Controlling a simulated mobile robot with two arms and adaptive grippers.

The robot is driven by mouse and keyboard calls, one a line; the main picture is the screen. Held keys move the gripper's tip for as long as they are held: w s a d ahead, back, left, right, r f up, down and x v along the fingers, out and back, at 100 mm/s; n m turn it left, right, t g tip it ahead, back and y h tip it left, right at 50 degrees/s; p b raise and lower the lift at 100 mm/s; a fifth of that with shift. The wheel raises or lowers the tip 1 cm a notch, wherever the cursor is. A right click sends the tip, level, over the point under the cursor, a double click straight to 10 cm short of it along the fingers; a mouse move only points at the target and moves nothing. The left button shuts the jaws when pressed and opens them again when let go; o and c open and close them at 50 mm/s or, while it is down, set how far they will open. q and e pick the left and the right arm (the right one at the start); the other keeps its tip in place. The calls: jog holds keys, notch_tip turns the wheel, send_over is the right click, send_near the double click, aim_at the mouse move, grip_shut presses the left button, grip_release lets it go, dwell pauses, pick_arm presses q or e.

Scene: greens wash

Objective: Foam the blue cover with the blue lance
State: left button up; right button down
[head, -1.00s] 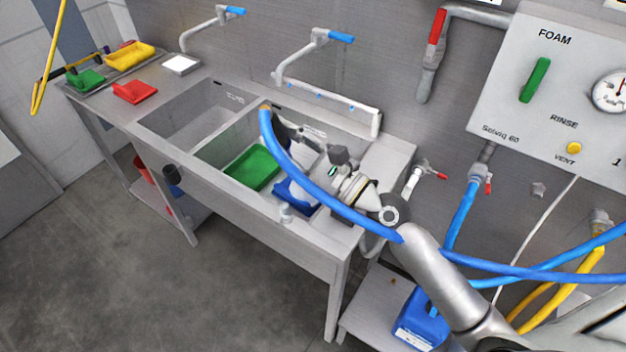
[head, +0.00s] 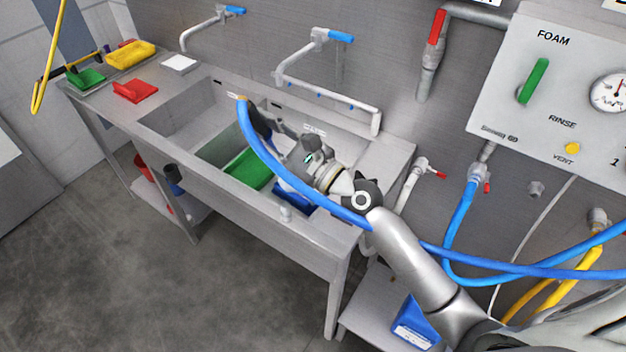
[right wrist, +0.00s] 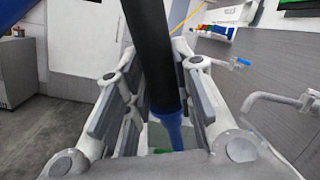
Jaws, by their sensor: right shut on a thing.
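The blue cover (head: 292,198) lies in the right-hand sink basin, at its right front, partly hidden by my right arm and the blue hose. My right gripper (right wrist: 160,80) is shut on the black grip of the blue lance (right wrist: 150,42), whose blue lower part points down and away between the fingers. In the head view the black lance body (head: 258,120) shows over the basin, left of and beyond the blue cover, with the hose arching from its top. The lance tip is hidden in the head view. My left gripper is out of view.
A green cover (head: 250,168) lies in the same basin, left of the blue one. The foam panel (head: 550,95) with a green handle is on the right wall. Wall taps (head: 312,60) overhang the sinks. The blue hose (head: 290,187) runs along my arm.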

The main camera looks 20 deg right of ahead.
jog(key=shift+f+x, duration=0.1)
jog(key=shift+x, duration=0.65)
jog(key=shift+f+x, duration=0.15)
jog(key=shift+x, duration=0.55)
jog(key=c, duration=1.9)
grip_release()
